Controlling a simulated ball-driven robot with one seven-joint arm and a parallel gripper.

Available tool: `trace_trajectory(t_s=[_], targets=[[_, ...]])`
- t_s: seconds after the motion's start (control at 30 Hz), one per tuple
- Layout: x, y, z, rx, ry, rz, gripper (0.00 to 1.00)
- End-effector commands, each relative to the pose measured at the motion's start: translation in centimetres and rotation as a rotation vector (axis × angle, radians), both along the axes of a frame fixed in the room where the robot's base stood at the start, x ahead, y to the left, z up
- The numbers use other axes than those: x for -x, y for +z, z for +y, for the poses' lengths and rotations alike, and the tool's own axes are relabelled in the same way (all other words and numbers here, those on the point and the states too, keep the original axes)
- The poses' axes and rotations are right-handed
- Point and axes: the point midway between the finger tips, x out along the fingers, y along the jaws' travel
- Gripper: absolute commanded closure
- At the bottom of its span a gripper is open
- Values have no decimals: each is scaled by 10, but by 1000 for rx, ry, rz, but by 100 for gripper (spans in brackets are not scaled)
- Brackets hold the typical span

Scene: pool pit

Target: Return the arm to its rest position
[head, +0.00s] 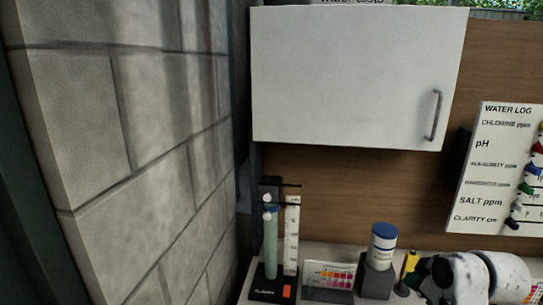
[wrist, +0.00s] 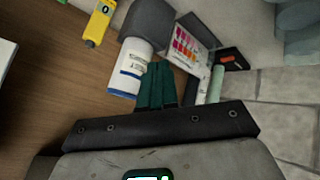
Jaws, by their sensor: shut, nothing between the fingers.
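My gripper (wrist: 158,72) shows in the wrist view with its dark green fingers together and nothing between them. The fingers point toward the counter items, just right of a white bottle (wrist: 128,70) in that picture; I cannot tell how far apart they are. In the head view, part of my white and black arm (head: 470,277) crosses the lower right corner. My fingers cannot be made out in the head view.
A blue-capped bottle (head: 383,246) stands on a grey block (head: 374,280). Beside it are a colour chart (head: 330,276), a tube stand (head: 268,188) and a yellow meter (head: 409,264). A closed white cabinet (head: 350,75) hangs above, a block wall (head: 150,150) at left, a log board (head: 490,165) at right.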

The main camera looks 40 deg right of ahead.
Motion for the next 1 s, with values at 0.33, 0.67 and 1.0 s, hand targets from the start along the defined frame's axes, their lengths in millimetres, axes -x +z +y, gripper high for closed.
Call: trace_trajectory(t_s=[0.33,0.67,1.0], targets=[[-61,-59,126,-203,36,32,100],[-64,-108,249,-343,41,118,100],[-44,-131,306,-383,41,178,100]])
